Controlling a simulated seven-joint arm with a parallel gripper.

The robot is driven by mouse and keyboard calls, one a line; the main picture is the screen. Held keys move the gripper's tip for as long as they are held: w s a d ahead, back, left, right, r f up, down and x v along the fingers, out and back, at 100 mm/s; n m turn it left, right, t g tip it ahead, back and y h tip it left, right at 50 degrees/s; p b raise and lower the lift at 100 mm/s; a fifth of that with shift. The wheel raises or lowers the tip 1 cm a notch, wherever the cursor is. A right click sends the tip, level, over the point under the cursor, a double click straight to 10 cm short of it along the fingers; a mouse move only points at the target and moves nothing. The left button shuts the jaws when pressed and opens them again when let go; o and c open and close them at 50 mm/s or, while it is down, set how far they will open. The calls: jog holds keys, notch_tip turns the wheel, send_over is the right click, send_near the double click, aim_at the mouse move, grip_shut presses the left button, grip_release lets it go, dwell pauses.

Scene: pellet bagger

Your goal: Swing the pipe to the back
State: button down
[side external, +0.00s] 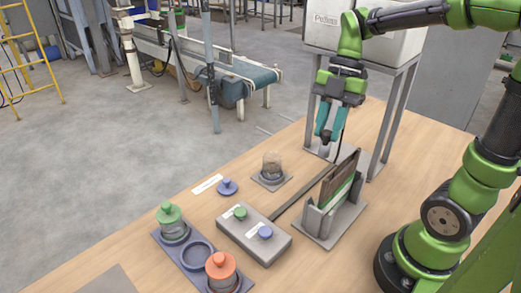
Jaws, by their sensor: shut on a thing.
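The white hopper (370,32) marked "Pellets" stands on a grey frame at the back right. My gripper (328,133) points down in front of this frame, above the table, with its teal fingers close together. A thin dark rod, which looks like the pipe (341,126), slants down beside the fingers. The fingers appear shut on it, though the contact is partly hidden. I cannot make out where the pipe joins the hopper. A brown bag (337,181) with a green band stands upright in a grey holder (321,224), below and in front of my gripper.
A grey control box (262,248) with green and blue knobs sits left of the holder. A dark strip (296,205) lies between. Table space behind the clear jar is free.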

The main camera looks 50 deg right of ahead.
jog(key=c, duration=0.9)
grip_release()
jog(key=shift+r, duration=0.1)
jog(key=shift+r, duration=0.25)
notch_tip(320, 180, up, 3)
jog(key=shift+f, duration=0.1)
jog(key=s+r, duration=0.1)
jog(key=s, duration=1.5)
jog(key=shift+a+r, duration=0.2)
jog(key=shift+r, duration=0.05)
jog(key=shift+c, duration=0.5)
